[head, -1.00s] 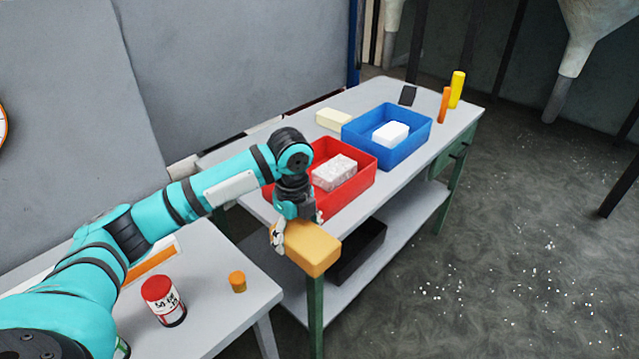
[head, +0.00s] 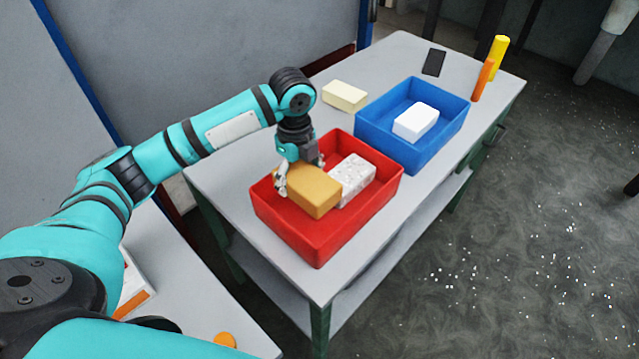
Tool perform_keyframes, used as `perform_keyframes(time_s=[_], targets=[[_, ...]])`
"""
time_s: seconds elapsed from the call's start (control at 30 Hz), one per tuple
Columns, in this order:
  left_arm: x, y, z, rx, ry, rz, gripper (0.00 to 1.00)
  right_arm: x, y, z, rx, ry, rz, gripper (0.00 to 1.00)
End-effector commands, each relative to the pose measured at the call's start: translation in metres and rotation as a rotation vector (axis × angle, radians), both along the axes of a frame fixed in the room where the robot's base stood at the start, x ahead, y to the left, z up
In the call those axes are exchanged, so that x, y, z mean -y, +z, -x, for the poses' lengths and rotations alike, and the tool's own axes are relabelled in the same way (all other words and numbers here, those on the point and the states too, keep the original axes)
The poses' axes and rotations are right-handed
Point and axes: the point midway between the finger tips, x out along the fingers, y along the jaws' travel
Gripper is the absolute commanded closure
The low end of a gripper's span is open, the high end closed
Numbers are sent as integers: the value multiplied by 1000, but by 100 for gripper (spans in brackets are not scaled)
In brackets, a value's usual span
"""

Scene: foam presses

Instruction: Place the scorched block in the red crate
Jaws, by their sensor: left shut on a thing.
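The scorched block (head: 318,197) is a brownish-orange foam block. My left gripper (head: 290,180) is shut on it and holds it over the red crate (head: 318,247), towards the crate's left side. I cannot tell whether the block touches the crate floor. A white speckled block (head: 352,178) sits in the red crate, right beside the held block. The gripper hides part of the scorched block's far left end. My right gripper is not in view.
A blue crate (head: 372,138) with a white block (head: 415,122) stands behind the red crate. A cream block (head: 345,96), a dark flat piece (head: 434,62), an orange cylinder (head: 483,80) and a yellow cylinder (head: 497,58) are on the grey table (head: 220,190).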

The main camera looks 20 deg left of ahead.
Motion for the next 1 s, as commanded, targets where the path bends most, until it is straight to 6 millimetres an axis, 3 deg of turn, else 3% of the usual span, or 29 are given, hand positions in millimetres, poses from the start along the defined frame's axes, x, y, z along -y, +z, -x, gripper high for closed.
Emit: perform_keyframes(time_s=[0.07,0.2,0.4,0.6,0.77,1.0], targets=[[1,-13,2,-7,-1,0,50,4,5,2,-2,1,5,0],[1,-39,2,-6,-1,0,50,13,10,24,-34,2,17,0],[0,-60,2,-4,0,0,50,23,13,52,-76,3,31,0],[1,-88,2,-4,-1,0,50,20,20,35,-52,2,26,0],[1,-95,2,-1,-2,-1,50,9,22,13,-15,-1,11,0],[1,-96,2,-1,-2,0,50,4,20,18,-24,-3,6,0]])
